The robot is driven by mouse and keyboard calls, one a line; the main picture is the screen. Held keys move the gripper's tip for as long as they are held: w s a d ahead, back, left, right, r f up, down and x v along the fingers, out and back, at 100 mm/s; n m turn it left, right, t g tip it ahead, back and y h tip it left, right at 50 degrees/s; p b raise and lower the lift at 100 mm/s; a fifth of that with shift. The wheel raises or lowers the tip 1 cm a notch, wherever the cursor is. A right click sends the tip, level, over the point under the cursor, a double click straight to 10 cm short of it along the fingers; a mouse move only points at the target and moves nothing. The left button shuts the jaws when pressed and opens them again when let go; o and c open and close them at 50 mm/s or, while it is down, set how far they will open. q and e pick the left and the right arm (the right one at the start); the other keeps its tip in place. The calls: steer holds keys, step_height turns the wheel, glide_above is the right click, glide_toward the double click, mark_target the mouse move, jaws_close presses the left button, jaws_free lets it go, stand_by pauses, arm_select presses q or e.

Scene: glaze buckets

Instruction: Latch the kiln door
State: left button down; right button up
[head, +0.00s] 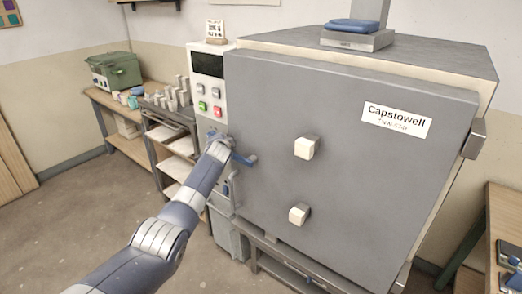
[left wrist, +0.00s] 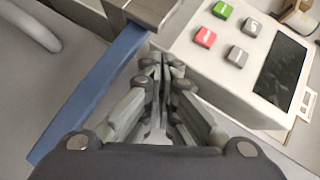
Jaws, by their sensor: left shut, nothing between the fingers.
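The kiln's large grey door (head: 350,180) faces me with a Capstowell label and two pale knobs. It looks closed or nearly so against the body. A blue latch handle (head: 245,160) sticks out at the door's left edge, just right of my left gripper (head: 217,140). In the left wrist view the blue handle (left wrist: 92,92) runs diagonally left of my left gripper (left wrist: 163,68), by a metal bracket (left wrist: 145,10). The gripper's fingers are together and empty, beside the handle; contact cannot be told. My right gripper is out of view.
The control panel (head: 208,92) with green and red buttons stands left of the door, close to my left gripper. A wooden table (head: 478,235) is at right.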

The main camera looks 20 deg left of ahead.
arm_select(q)
steer(key=shift+a+f, duration=0.2)
steer(key=shift+f, duration=0.15)
stand_by(0.5)
steer(key=s+a+r+p, duration=0.2)
steer(key=s+r, duration=0.4)
steer(key=r, duration=0.5)
steer(key=shift+s+a+p, duration=0.2)
steer(key=shift+s+p, duration=0.1)
steer(key=shift+p, duration=0.1)
stand_by(0.6)
